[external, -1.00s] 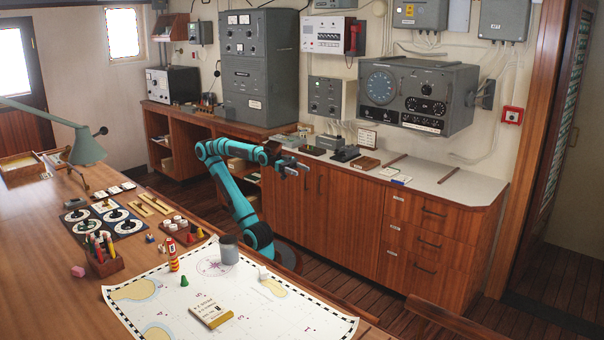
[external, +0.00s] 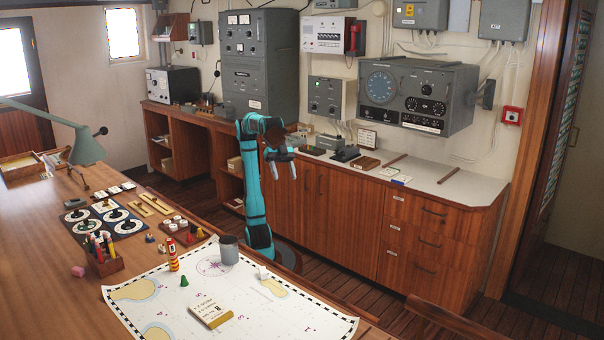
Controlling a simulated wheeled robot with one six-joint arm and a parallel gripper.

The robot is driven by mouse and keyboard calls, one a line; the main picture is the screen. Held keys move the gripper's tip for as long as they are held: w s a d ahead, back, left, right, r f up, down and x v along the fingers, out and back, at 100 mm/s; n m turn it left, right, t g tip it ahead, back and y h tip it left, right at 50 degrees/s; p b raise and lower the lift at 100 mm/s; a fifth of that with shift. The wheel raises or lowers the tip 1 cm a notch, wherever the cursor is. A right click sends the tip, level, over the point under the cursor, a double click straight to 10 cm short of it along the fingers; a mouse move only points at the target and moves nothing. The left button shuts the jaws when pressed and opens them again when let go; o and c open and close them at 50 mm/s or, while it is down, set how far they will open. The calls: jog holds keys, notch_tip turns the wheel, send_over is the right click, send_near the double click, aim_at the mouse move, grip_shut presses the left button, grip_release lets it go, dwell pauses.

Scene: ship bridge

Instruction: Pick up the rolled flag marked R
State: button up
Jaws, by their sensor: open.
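I cannot make out a letter R on any rolled flag at this size. A small upright red and yellow cylinder (external: 173,259) stands at the chart's left edge on the near table; I cannot tell whether it is a rolled flag. Pale rolled or folded items (external: 235,163) lie in the open shelves under the back counter, partly behind my arm, with no readable mark. My gripper (external: 284,176) is open and empty, fingers pointing down, in front of the wooden cabinet doors. It is well apart from the cylinder and touches nothing visible.
The chart (external: 260,325) on the near table (external: 40,240) bears a grey mug (external: 228,250), a book (external: 210,312) and a green piece (external: 184,281). A pen holder (external: 104,262) stands left. Small devices line the back counter (external: 450,182). Floor lies between table and cabinets.

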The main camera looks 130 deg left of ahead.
jog(key=w+d+g, duration=0.1)
jog(key=d+g, duration=0.1)
jog(key=d, duration=0.8)
jog(key=m+g+y, duration=0.4)
jog(key=g+y, duration=0.1)
jog(key=g, duration=0.2)
send_over(171, 251)
jog(key=s, duration=0.2)
notch_tip(171, 251, down, 4)
jog(key=f, duration=1.6)
jog(key=shift+w+a+f, duration=0.15)
jog(key=shift+a+f, duration=0.15)
jog(key=shift+a, duration=0.1)
jog(key=shift+c, duration=0.2)
jog(key=c, duration=1)
